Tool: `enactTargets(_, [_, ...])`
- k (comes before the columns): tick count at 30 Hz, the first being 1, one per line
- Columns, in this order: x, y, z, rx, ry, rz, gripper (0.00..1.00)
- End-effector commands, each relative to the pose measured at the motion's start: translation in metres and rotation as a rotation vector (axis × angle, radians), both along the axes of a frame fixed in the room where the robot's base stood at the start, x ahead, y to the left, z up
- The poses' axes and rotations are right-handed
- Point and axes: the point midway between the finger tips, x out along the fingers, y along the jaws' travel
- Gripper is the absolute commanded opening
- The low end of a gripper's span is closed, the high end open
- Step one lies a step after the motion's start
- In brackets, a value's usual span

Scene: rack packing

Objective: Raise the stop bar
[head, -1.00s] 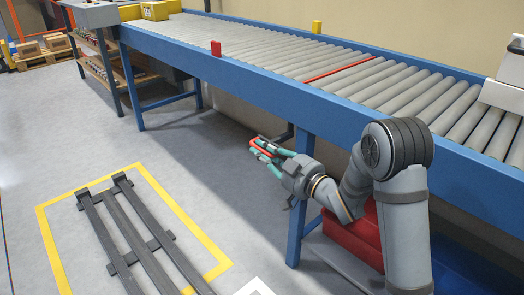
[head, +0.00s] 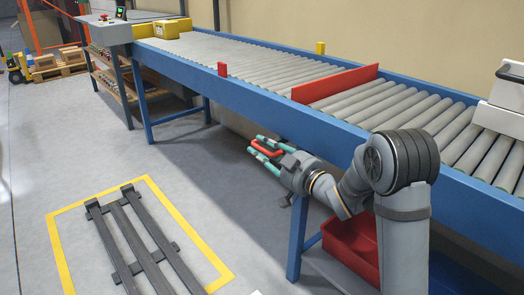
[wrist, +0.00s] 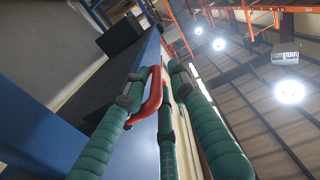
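The stop bar (head: 335,83) is a red plate standing upright across the conveyor rollers in the head view, its broad face clear above them. A red handle (head: 268,149) sits at the conveyor's near side, below the blue rail. My gripper (head: 258,148) is at this handle, with its teal fingers on both sides of it. In the wrist view the red handle (wrist: 152,97) lies between the converging fingers (wrist: 158,75), and the fingers look shut on it. The handle's mounting is partly hidden.
The roller conveyor (head: 240,78) has a blue frame with a leg (head: 297,235) beside my arm. A red bin (head: 345,245) stands under it. A white box (head: 503,92) is at the right end, a yellow box (head: 173,27) at the far end. A dark rack (head: 135,240) lies on the floor.

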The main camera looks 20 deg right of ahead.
Motion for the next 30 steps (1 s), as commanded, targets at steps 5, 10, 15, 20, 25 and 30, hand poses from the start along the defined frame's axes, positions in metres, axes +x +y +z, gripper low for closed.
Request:
enactTargets(5, [0.001,-0.003,0.002,0.001,-0.005,-0.008,0.29])
enactTargets(10, [0.000,-0.004,0.001,0.002,-0.001,-0.008,0.29])
enactTargets(15, [-0.012,-0.010,0.000,0.002,0.001,-0.010,0.29])
enactTargets(20, [-0.041,-0.023,0.000,0.002,0.001,-0.011,0.29])
enactTargets(25, [-0.076,-0.039,0.001,0.000,-0.001,-0.011,0.29])
enactTargets(30, [-0.098,-0.047,0.001,0.001,-0.003,-0.008,0.29])
